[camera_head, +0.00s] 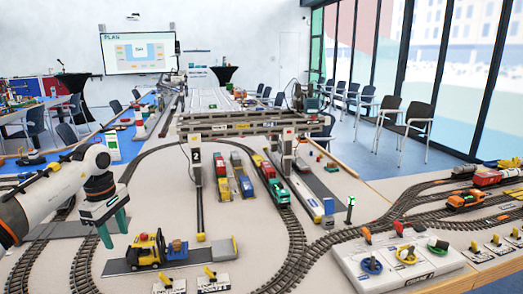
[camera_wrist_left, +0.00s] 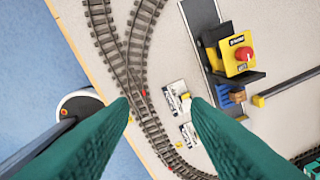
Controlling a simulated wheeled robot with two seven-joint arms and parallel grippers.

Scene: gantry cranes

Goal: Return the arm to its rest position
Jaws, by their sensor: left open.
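My left arm (camera_head: 45,200) comes in from the left in the head view. My left gripper (camera_head: 114,229) hangs from it with its green fingers pointing down, above the track at the left of the layout. The fingers are apart with nothing between them. In the left wrist view the open fingers (camera_wrist_left: 162,104) frame curved track and small white switch plates (camera_wrist_left: 178,97) below. My right gripper is not in view.
A yellow forklift (camera_head: 145,252) stands on a grey strip just right of the gripper, beside a blue crate (camera_head: 177,249). The gantry crane (camera_head: 240,128) spans the middle. Wagons (camera_head: 222,187) sit beneath it. A white control panel (camera_head: 385,272) is front right.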

